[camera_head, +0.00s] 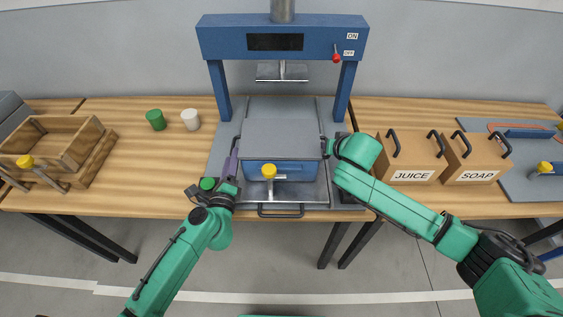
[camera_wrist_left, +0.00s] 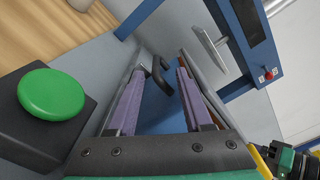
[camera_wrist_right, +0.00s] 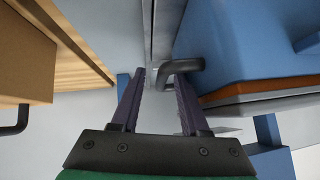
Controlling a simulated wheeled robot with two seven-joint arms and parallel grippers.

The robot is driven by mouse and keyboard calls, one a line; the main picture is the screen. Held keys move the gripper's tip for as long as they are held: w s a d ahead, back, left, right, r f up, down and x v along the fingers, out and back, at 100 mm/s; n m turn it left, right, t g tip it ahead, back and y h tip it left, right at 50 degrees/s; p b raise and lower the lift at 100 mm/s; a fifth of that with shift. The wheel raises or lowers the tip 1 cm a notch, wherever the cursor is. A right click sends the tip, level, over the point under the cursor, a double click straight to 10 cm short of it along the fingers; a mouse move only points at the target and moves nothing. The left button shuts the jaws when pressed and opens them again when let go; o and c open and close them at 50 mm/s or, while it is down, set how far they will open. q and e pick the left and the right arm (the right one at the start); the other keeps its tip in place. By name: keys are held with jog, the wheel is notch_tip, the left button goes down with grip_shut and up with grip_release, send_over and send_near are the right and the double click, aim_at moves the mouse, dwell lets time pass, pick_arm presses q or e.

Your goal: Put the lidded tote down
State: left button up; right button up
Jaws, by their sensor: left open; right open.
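My left gripper (camera_head: 235,154) is open at the tote's left side. In the left wrist view the dark left handle (camera_wrist_left: 161,76) lies just ahead of and between its fingers (camera_wrist_left: 160,82). My right gripper (camera_wrist_right: 156,88) is open at the right side, mostly hidden in the head view by my own arm. The right handle (camera_wrist_right: 182,68) is near its fingertips; contact cannot be told.
The blue press frame (camera_head: 282,22) stands over the tote with a raised plate (camera_head: 282,79). A green button (camera_head: 208,183) is beside my left gripper. JUICE (camera_head: 408,160) and SOAP (camera_head: 476,160) boxes stand right. Left are two cups and a wooden crate (camera_head: 55,150), with clear wood between.

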pick_arm(q)
jog(key=s, duration=0.6)
jog(key=shift+r, duration=0.1)
pick_arm(e)
jog(key=shift+s+r, duration=0.15)
jog(key=shift+s, duration=0.05)
pick_arm(q)
jog(key=shift+w, duration=0.1)
pick_arm(e)
jog(key=v, duration=1.2)
